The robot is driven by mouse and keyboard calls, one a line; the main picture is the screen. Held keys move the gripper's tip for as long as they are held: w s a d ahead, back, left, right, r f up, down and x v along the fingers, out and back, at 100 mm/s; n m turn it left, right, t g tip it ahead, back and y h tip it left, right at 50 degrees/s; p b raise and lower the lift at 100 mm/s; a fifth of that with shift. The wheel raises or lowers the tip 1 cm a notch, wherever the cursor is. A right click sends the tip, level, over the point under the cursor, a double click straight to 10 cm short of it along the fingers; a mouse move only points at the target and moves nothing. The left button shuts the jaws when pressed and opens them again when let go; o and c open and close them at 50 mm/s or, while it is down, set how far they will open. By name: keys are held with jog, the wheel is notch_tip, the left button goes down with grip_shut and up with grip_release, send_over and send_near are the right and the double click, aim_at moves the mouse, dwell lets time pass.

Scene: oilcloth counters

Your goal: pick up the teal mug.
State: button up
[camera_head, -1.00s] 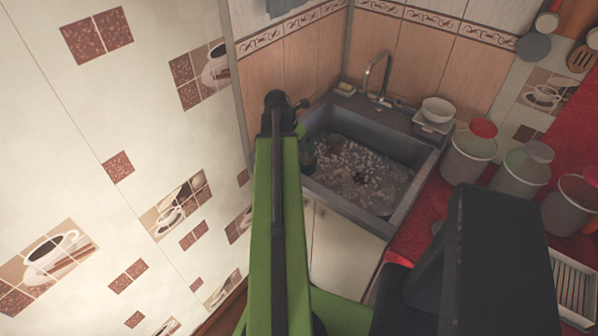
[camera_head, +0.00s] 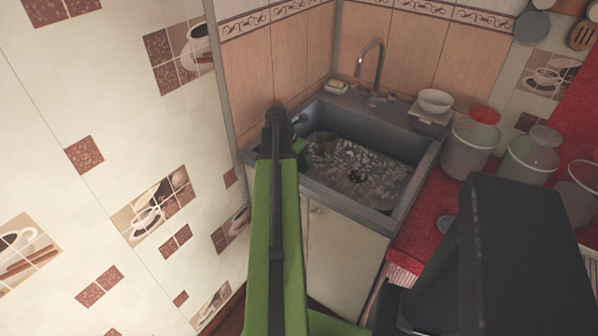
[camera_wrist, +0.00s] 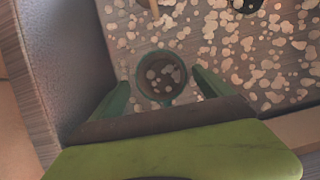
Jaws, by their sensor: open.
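The teal mug (camera_wrist: 140,80) shows in the wrist view from above, a round dark teal rim with its opening facing the camera. A short part of it, which looks like the handle, points towards my gripper. My gripper (camera_wrist: 161,80) is open, with one green finger on each side of the mug and visible gaps between. I cannot tell whether the fingers are level with the mug or above it. In the head view my arm reaches to the left side of the sink (camera_head: 400,186), and I cannot make out the mug there.
The sink basin has a speckled bottom, with its wall (camera_wrist: 66,60) close on the left in the wrist view. A tap (camera_head: 372,72) and a white bowl (camera_head: 435,101) stand behind it. Several canisters (camera_head: 470,148) stand on the red counter (camera_head: 432,200) to the right.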

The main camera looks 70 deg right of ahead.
jog(key=b+x, duration=0.4)
jog(key=x, duration=0.1)
jog(key=shift+s+a+f, duration=0.1)
jog(key=shift+s, duration=0.05)
jog(key=c, duration=1.9)
